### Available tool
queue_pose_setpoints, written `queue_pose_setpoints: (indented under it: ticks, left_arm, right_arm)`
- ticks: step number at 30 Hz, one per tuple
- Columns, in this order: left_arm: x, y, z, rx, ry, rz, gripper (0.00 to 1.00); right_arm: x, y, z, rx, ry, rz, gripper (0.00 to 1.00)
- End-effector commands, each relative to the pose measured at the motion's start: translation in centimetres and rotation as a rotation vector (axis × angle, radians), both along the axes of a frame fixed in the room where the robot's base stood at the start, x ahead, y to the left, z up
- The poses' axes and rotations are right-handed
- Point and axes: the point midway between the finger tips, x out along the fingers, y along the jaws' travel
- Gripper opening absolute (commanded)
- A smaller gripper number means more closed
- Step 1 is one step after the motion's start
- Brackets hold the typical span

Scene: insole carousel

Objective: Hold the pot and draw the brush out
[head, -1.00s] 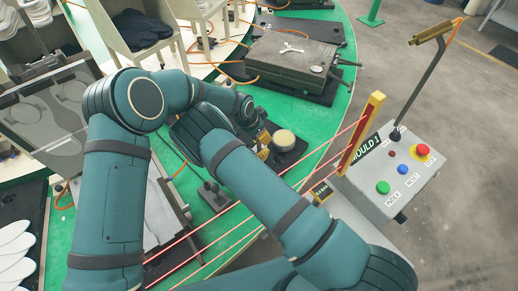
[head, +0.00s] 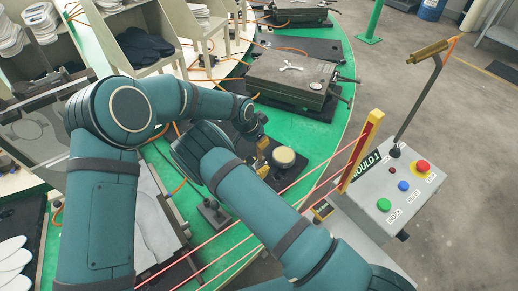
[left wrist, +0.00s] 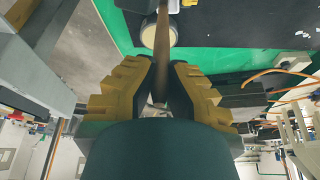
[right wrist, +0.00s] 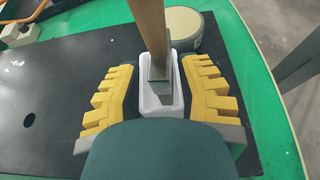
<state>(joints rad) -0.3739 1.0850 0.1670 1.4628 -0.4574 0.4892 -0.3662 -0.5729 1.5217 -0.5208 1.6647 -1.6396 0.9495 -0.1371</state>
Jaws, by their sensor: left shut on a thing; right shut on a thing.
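The white pot (right wrist: 172,105) stands on the dark plate in the right wrist view. The brush (right wrist: 150,25) stands in it, with its wooden handle up and its metal ferrule at the pot's mouth. My right gripper (right wrist: 161,95) is shut on the pot, one finger on each side. My left gripper (left wrist: 161,75) is shut on the brush handle (left wrist: 162,40), above the pot. In the head view my right gripper (head: 262,166) and left gripper (head: 262,144) are small and partly covered by my arms. The pot and brush cannot be made out there.
A round cream-topped pad (head: 285,157) stands close beside the pot. A grey mould (head: 290,78) lies further back on the green carousel (head: 325,120). The control box (head: 400,190) with coloured buttons and a red-and-yellow post (head: 362,150) stand to the right.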

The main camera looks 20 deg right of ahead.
Motion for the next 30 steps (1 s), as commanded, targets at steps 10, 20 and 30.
queue_pose_setpoints:
  ticks: [10, 20, 30]
  left_arm:
    - [0.0, -0.1, 4.7, -0.002, -0.001, -0.002, 0.0]
    - [0.0, -0.1, 5.0, -0.001, -0.001, -0.001, 0.0]
    - [0.0, 0.0, 4.9, -0.001, -0.001, -0.001, 0.0]
  right_arm:
    - [-0.1, 0.1, -0.1, 0.002, 0.002, 0.001, 0.0]
    - [-0.1, 0.1, -0.1, 0.002, 0.002, 0.001, 0.49]
    - [0.0, 0.0, 0.0, 0.001, 0.001, 0.0, 0.65]
